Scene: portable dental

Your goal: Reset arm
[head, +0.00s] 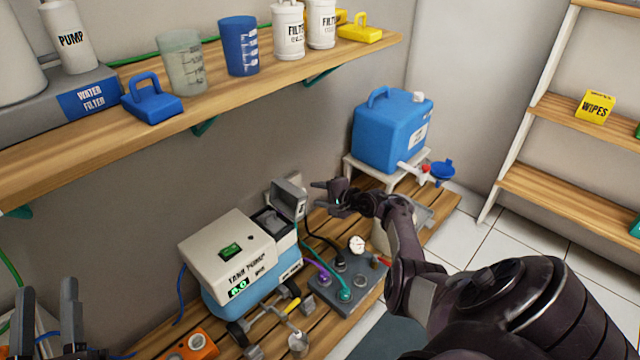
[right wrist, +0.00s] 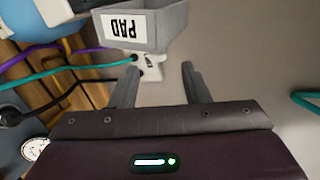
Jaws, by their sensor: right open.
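My right arm comes in from the lower right in the head view. Its gripper (head: 328,197) hangs near the wall, beside the raised grey box on the tank pump unit. In the right wrist view the right gripper's two fingers (right wrist: 158,80) stand apart with nothing between them. A grey open box labelled PAD (right wrist: 150,25) is just beyond them; contact cannot be told. My left gripper (head: 47,305) shows at the lower left corner of the head view, its fingers upright and apart, with nothing seen between them.
The tank pump (head: 228,253), a hose manifold (head: 350,286) with a gauge and a blue water container (head: 392,132) stand on the slatted bench. A wooden wall shelf (head: 225,104) with cups and filter bottles runs above. An orange device (head: 193,346) lies at the bench front.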

